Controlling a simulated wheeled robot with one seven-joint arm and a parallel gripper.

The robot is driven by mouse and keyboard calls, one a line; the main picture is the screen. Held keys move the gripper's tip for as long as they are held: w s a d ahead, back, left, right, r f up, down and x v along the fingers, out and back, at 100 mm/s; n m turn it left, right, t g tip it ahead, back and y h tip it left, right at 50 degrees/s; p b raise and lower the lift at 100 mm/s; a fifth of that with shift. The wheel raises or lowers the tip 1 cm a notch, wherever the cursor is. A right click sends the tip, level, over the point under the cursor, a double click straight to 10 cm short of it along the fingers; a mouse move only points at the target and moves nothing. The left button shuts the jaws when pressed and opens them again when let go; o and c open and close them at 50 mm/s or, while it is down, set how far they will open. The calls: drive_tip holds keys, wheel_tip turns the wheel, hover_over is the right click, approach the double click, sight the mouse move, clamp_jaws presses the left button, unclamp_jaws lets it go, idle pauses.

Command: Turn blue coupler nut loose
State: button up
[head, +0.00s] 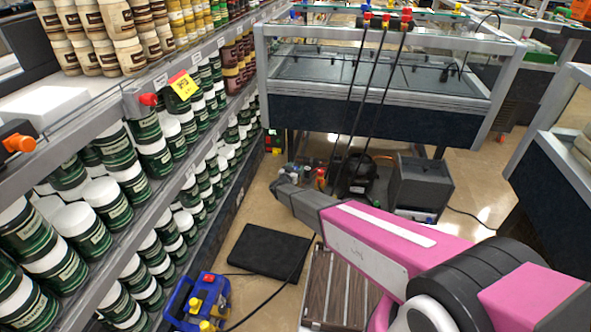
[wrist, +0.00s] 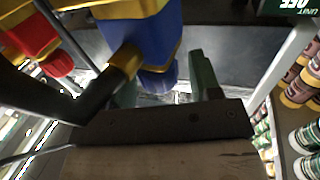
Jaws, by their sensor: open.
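In the wrist view, my gripper (wrist: 164,88) is open, with greenish-grey fingers rising from a dark mount. A blue part (wrist: 158,82) shows beyond and between the fingers, partly hidden. I cannot tell for certain whether it is the blue coupler nut, or whether a finger touches it. A larger blue body with a yellow top (wrist: 140,35) is close above it, beside a dark hose with a yellow collar (wrist: 126,60). In the head view, my pink arm reaches from the lower right to the middle; the gripper itself is not clearly visible there.
A blue and yellow device (head: 200,303) stands on the floor at lower left in the head view. A black flat panel (head: 265,251) lies near it. Jar shelves (head: 160,95) line the left. Black hoses (head: 372,85) hang before a freezer cabinet (head: 380,110). Red parts (wrist: 57,62) show left in the wrist view.

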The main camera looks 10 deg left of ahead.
drive_tip(key=c, duration=0.9)
drive_tip(key=shift+d+n+y, duration=0.1)
drive_tip(key=shift+n+y, duration=0.5)
drive_tip(key=shift+y, duration=0.1)
drive_tip(key=shift+c, duration=0.2)
drive_tip(key=shift+n+t+y, duration=0.4)
drive_tip(key=shift+n+y, duration=0.1)
drive_tip(key=shift+y, duration=0.5)
drive_tip(key=o, duration=0.9)
drive_tip(key=shift+o, duration=0.2)
